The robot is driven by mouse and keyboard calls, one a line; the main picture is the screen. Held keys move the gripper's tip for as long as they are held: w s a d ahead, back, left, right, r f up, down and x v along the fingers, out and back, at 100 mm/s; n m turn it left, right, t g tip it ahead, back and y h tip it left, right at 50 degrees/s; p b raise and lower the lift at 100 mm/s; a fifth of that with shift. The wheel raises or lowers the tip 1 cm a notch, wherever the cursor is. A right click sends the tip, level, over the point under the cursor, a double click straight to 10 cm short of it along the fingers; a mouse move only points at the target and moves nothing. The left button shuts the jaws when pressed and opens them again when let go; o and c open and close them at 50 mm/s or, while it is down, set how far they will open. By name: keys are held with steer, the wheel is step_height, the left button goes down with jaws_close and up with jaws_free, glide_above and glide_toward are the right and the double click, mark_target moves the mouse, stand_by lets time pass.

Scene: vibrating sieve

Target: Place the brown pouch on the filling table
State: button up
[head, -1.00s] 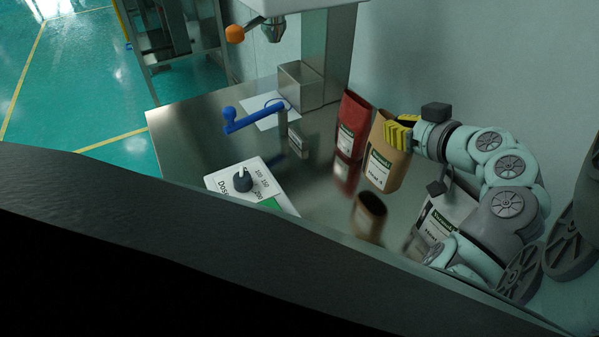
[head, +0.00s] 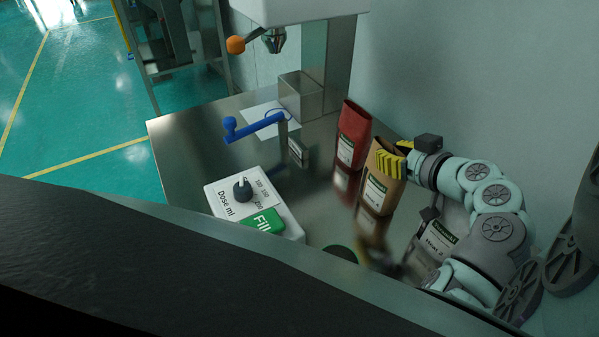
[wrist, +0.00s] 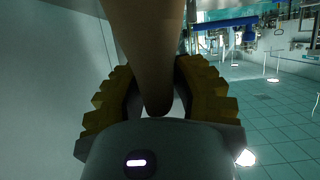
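The brown pouch (head: 378,192) with a white and green label is upright at the right part of the shiny metal filling table (head: 190,150). My gripper (head: 390,160) has its yellow ridged fingers around the pouch's upper part. In the wrist view the fingers (wrist: 158,95) press on both sides of the brown pouch (wrist: 150,45). The pouch's reflection shows below it on the metal. I cannot tell whether its bottom touches the table.
A red pouch (head: 353,135) stands just left of the brown one. A pale labelled pouch (head: 437,238) is by my arm. A dose box (head: 225,205) with knob, a blue lever (head: 255,127) and a metal block (head: 300,97) stand left. A wall is at right.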

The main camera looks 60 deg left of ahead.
steer(key=shift+o, duration=0.9)
steer(key=shift+r, duration=0.15)
steer(key=shift+d, duration=0.15)
steer(key=b+v, duration=0.1)
steer(key=v, duration=0.6)
steer(key=shift+r+b, duration=0.15)
steer(key=shift+b, duration=0.15)
steer(key=shift+d, duration=0.1)
